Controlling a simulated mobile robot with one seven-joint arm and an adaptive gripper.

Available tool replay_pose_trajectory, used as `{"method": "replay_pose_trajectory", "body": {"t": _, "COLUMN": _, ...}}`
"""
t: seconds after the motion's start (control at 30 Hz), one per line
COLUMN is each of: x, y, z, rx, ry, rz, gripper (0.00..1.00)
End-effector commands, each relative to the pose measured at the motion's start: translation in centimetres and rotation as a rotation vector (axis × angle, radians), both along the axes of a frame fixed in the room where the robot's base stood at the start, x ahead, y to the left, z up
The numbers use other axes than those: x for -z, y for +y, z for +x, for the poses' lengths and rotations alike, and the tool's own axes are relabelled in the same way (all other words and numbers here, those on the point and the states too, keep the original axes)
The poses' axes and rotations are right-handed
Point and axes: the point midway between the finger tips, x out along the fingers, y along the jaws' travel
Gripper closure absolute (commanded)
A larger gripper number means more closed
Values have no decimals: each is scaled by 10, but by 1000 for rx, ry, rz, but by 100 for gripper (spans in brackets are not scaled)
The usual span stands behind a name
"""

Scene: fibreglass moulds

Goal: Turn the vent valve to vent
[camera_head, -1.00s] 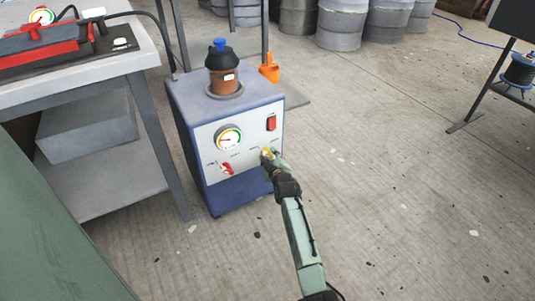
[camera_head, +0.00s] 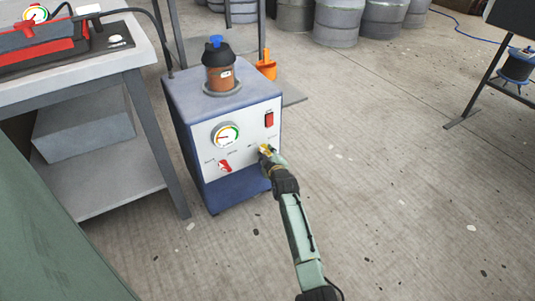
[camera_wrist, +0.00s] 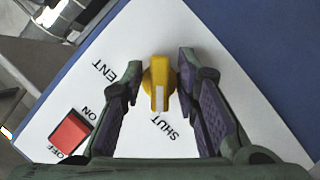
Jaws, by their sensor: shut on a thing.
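The vent valve is a yellow knob (camera_wrist: 158,82) with a white pointer line on the white front panel of a blue pump unit (camera_head: 240,190). The pointer faces the SHUT label (camera_wrist: 166,128) in the wrist view. The VENT label (camera_wrist: 116,75) is partly cut off from sight, to the knob's left. In the head view my gripper (camera_head: 266,154) reaches the panel's lower right, and the knob is mostly hidden.
A red power switch (camera_wrist: 70,134) marked ON and OFF sits near the knob. The panel also has a gauge (camera_head: 226,135) and a red valve handle (camera_head: 225,166). A workbench (camera_head: 85,75) stands left. The floor to the right (camera_head: 400,180) is clear.

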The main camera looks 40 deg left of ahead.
Motion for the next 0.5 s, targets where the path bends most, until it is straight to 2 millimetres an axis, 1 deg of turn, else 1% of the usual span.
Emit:
{"method": "replay_pose_trajectory", "body": {"t": 0.27, "x": 1, "y": 0, "z": 1, "rx": 1, "ry": 54, "rz": 25, "gripper": 100}}
{"method": "replay_pose_trajectory", "body": {"t": 0.5, "x": 2, "y": 0, "z": 1, "rx": 1, "ry": 204, "rz": 89, "gripper": 100}}
